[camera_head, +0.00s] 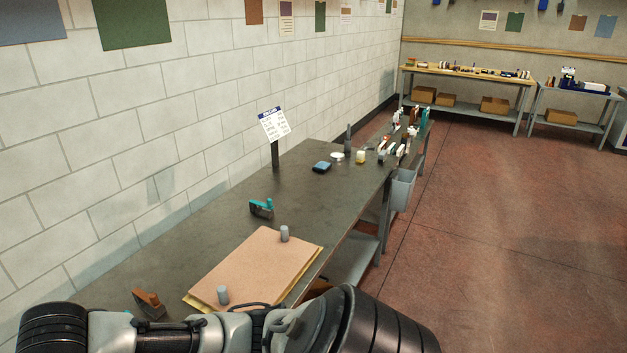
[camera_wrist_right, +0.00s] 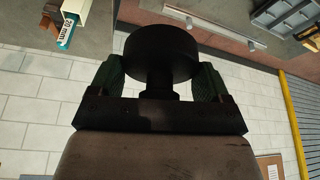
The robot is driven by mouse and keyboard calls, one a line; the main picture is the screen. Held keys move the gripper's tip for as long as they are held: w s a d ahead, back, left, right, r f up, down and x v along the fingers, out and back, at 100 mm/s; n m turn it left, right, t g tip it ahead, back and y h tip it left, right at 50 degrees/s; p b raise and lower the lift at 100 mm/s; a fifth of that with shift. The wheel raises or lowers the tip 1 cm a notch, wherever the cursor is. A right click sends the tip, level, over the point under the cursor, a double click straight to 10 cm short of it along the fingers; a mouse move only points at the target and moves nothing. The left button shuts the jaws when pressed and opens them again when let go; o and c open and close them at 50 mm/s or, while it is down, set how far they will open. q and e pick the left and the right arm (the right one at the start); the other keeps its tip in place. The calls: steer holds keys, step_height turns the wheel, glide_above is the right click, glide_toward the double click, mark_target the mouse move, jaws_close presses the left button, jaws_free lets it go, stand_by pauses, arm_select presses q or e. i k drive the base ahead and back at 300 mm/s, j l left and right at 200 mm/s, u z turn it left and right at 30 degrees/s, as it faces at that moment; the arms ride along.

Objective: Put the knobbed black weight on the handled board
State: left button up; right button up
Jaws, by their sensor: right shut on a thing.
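The knobbed black weight (camera_wrist_right: 162,52) shows in the right wrist view as a thick dark disc on a narrow knob. My right gripper (camera_wrist_right: 158,82) is shut on the knob, with one dark green finger on each side. The handled board (camera_head: 258,268) lies flat on the dark bench in the head view. It is tan, with a grey upright handle near its far right corner and another near its front left corner. Its top between the handles is clear. The weight cannot be made out in the head view. My left gripper is in neither view.
The dark bench (camera_head: 185,251) runs along a white block wall. A teal and grey tool (camera_head: 261,208) stands beyond the board, and a brown block (camera_head: 148,303) stands left of it. A sign (camera_head: 274,124), a dark blue item (camera_head: 321,167) and several small things stand farther back.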

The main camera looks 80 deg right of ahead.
mark_target(257, 268)
steer(key=l+z, duration=0.4)
steer(key=l, duration=0.25)
steer(key=l+z, duration=0.35)
steer(key=l, duration=0.3)
steer(key=i+z, duration=0.35)
steer(key=i, duration=0.15)
